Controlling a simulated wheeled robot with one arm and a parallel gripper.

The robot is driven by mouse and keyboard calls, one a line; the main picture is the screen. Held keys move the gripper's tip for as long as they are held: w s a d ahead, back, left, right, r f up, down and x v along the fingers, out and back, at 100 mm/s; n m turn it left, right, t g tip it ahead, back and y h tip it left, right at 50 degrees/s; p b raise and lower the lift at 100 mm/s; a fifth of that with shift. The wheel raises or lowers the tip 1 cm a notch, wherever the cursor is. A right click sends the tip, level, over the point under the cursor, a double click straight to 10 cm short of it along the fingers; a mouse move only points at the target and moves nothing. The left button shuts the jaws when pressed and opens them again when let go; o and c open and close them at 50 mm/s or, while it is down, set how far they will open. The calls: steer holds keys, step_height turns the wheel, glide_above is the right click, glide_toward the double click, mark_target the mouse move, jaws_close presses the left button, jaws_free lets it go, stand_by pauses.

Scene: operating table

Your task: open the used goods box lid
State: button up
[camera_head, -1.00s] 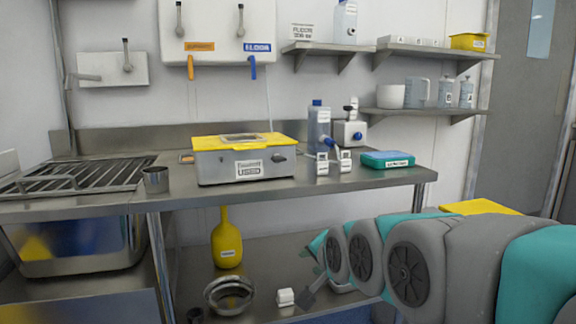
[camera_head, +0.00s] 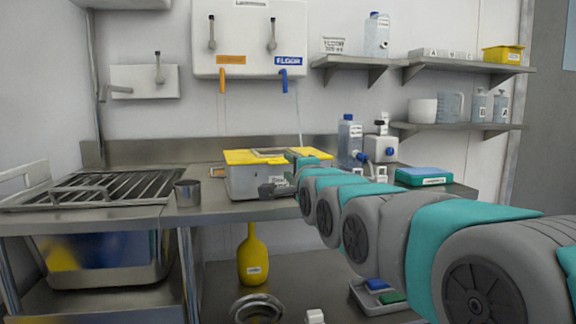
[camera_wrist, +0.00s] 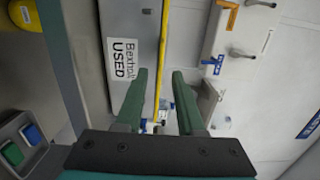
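My gripper (camera_head: 270,190) is in front of the box's right part. In the wrist view my gripper (camera_wrist: 159,74) has its green fingers apart, pointing toward the box's front and lid edge. Nothing is seen held, and I cannot tell whether they touch. My arm hides the box's right end.
A metal cup (camera_head: 187,194) and a wire rack (camera_head: 110,188) are left of the box. A blue-capped bottle (camera_head: 349,140) and a teal case (camera_head: 424,176) stand to the right. Below, a yellow flask (camera_head: 252,262) and a metal bowl (camera_head: 257,308) are on the lower shelf.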

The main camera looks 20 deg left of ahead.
steer(key=shift+x, duration=1.1)
jaws_close()
stand_by(0.8)
